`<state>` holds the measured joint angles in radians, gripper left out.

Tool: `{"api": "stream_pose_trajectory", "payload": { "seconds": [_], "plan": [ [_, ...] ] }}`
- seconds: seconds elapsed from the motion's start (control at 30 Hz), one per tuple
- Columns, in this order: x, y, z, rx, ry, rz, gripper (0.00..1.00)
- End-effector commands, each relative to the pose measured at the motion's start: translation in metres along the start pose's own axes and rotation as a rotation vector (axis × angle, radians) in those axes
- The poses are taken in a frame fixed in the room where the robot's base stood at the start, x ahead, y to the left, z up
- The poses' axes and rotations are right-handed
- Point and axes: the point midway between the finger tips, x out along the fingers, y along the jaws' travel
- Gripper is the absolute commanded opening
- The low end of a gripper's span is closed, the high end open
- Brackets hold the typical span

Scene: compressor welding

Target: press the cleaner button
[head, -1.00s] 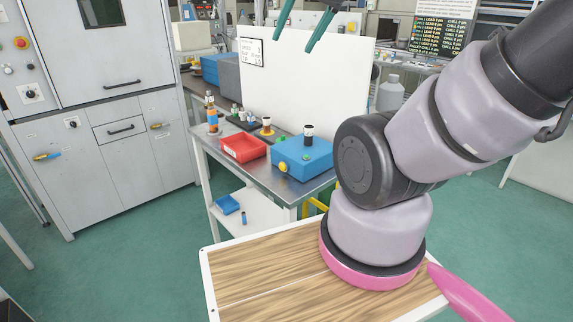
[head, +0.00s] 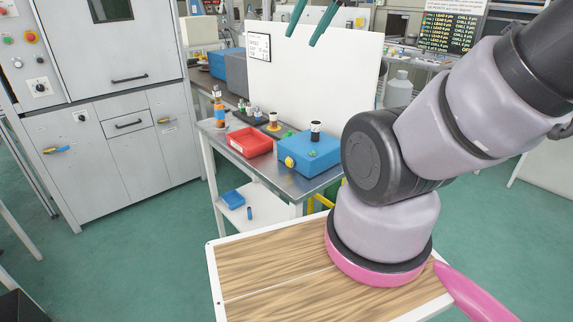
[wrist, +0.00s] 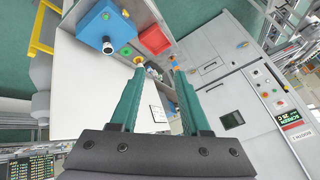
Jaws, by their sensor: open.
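A blue box (head: 309,155) stands on the metal bench. I cannot tell which part is the cleaner button; no label is readable. My gripper (head: 300,41) has teal fingers, seen at the top of the head view. In the wrist view my gripper (wrist: 158,72) is open and empty, its fingertips apart from the box.
A red tray (head: 250,142) and several small bottles sit left of the blue box. A white panel (head: 330,75) stands behind them. A grey cabinet (head: 110,100) is at the left. A wooden-topped table (head: 270,275) is in front.

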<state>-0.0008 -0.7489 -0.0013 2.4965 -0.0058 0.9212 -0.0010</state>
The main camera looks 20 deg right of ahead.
Motion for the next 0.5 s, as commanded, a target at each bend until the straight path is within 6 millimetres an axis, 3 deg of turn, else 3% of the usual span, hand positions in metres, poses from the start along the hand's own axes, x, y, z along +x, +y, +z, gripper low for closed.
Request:
{"api": "stream_pose_trajectory", "payload": {
  "seconds": [0.03, 0.1, 0.27, 0.5],
  "plan": [
    [0.001, 0.0, 0.0, -0.005, -0.007, 0.002, 0.23],
    [0.006, -0.001, 0.0, -0.023, -0.029, 0.01, 0.0],
    [0.028, -0.002, 0.001, -0.114, -0.14, 0.054, 0.0],
    [0.077, -0.005, 0.009, -0.337, -0.377, 0.162, 0.0]
  ]
}}
